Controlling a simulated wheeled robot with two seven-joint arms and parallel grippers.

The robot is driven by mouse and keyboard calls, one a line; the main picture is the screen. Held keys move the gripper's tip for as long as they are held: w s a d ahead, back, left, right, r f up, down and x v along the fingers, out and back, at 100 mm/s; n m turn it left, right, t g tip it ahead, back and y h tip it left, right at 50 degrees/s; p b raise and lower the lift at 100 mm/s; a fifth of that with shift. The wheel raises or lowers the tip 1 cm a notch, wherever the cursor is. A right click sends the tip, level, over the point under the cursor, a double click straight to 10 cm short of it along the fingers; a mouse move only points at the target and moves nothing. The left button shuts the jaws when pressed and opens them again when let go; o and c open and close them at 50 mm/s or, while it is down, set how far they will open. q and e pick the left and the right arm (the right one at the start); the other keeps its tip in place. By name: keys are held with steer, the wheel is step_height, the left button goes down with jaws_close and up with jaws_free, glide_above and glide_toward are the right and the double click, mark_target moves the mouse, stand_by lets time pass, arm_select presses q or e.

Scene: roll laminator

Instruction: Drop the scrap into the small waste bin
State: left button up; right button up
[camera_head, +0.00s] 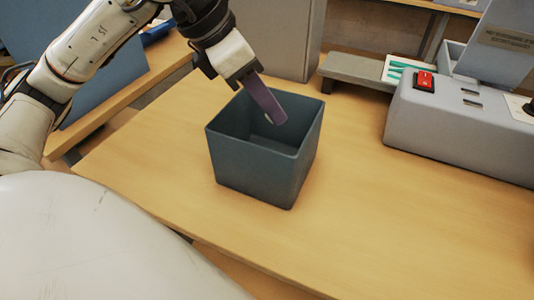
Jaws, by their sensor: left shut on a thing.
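The small waste bin (258,170) is a dark grey-blue, open-topped square box standing upright on the wooden table. My left gripper (247,78) comes in from the upper left and is above the bin's back rim. It is shut on the scrap (264,102), a flat purple strip that hangs tilted down over the bin's opening. The lower end of the scrap shows against the bin's inner wall, and I cannot tell whether it touches that wall. The bin's floor is mostly hidden. My right gripper is not in view.
The grey laminator (440,120) with a red switch (424,81) stands at the right. A grey feed shelf (358,71) and a card with green strips (400,69) are at the back. The table (400,230) is clear in front of and to the right of the bin.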

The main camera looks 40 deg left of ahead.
arm_select(q)
steer(key=o, duration=1.1)
steer(key=v, duration=1)
steer(key=shift+p, duration=0.45)
steer(key=shift+s+r, duration=0.1)
